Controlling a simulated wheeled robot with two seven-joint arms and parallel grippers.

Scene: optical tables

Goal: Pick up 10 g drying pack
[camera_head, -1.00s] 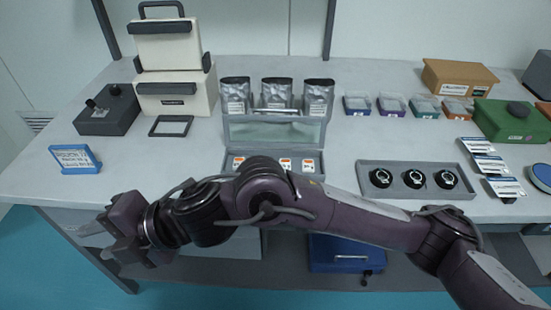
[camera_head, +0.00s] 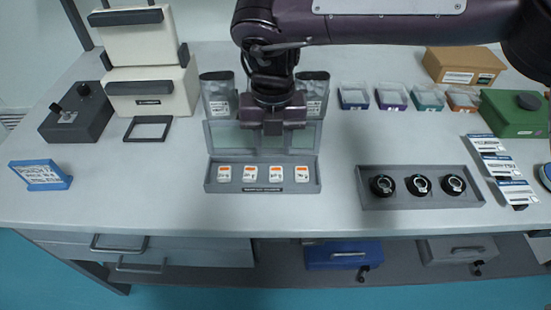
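Several small white packs with orange tops, which look like the drying packs, stand in a row in a grey open case (camera_head: 214,187). They are the far left pack (camera_head: 224,174), second pack (camera_head: 250,174), third pack (camera_head: 275,174) and far right pack (camera_head: 301,174). Their print is too small to read, so I cannot tell which is 10 g. My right gripper (camera_head: 273,129) points down in front of the raised clear lid, above and behind the middle packs, apart from them. Its fingers are foreshortened. My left gripper is out of view.
Silver pouches (camera_head: 217,92) stand behind the case, partly hidden by my arm. A grey tray with round black pieces (camera_head: 383,203) lies to the right. A blue-framed sign (camera_head: 42,175) and a cream machine (camera_head: 150,92) are at left. The front table strip is clear.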

